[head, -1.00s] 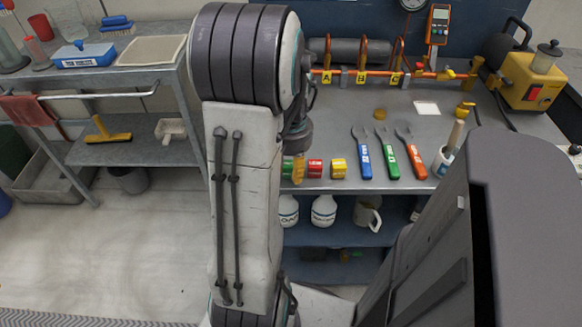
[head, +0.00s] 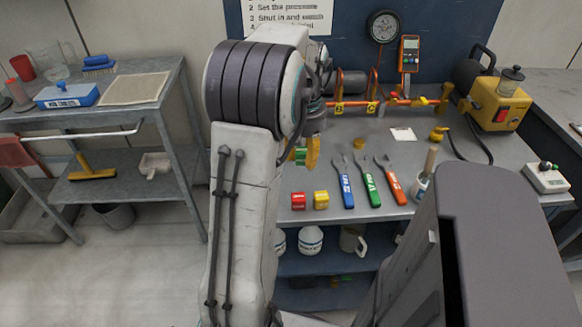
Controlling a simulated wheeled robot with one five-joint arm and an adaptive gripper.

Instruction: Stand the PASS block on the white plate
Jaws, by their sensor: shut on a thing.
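My gripper (head: 303,153) is shut on a green block (head: 300,157), held above the bench just right of my arm. Its orange-yellow fingers partly cover the block, and I cannot read any lettering on it. The white plate (head: 403,134) is a small flat square lying on the bench, to the right of my gripper and farther back. Nothing stands on it. A red block (head: 298,201) and a yellow block (head: 321,200) stand side by side at the bench's front edge, below my gripper in the picture.
Wrenches with blue (head: 346,191), green (head: 371,190) and red (head: 396,188) handles lie on the bench. An orange pipe (head: 388,103) with valves runs behind the plate. A yellow pump (head: 497,104) stands at right.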

